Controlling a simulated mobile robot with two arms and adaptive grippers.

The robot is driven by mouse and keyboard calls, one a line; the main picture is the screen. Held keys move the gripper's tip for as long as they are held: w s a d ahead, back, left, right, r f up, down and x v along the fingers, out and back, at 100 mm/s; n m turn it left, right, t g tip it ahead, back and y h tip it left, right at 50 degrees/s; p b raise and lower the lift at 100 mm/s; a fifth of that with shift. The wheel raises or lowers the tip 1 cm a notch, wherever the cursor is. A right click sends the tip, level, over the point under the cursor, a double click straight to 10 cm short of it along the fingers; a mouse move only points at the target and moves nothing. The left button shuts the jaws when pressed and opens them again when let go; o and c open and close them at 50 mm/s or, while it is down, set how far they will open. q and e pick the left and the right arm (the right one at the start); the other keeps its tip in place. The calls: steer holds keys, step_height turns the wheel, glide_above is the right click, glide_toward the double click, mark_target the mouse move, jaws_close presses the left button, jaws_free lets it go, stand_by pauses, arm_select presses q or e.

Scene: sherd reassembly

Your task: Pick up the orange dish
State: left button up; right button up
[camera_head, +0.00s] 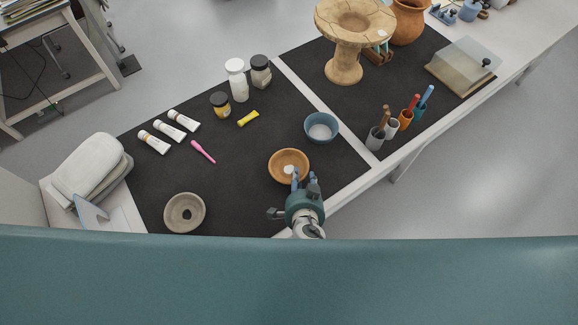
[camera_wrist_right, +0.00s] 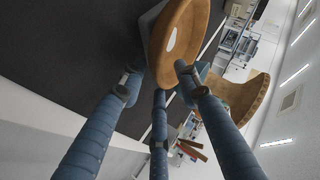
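The orange dish (camera_head: 287,158) is a small round bowl with a pale spot inside. It sits on the dark mat near the table's front edge. In the right wrist view the dish (camera_wrist_right: 184,38) shows large, just beyond the fingertips. My right gripper (camera_head: 304,179) is at the dish's near rim. In the wrist view its blue fingers (camera_wrist_right: 157,80) are spread apart, with the near rim close to or between their tips. One fingertip overlaps the dish's edge; I cannot tell whether it touches. My left gripper is not in view.
A blue bowl (camera_head: 321,128) stands close behind the dish on the right. A grey ring-shaped bowl (camera_head: 184,212) is at the front left. Tool cups (camera_head: 375,139) stand right, and a tall cracked pedestal vessel (camera_head: 345,62) behind. The dark mat (camera_head: 240,165) is clear left of the dish.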

steer(key=shift+c, duration=0.5)
jaws_close()
steer(key=shift+r, duration=0.1)
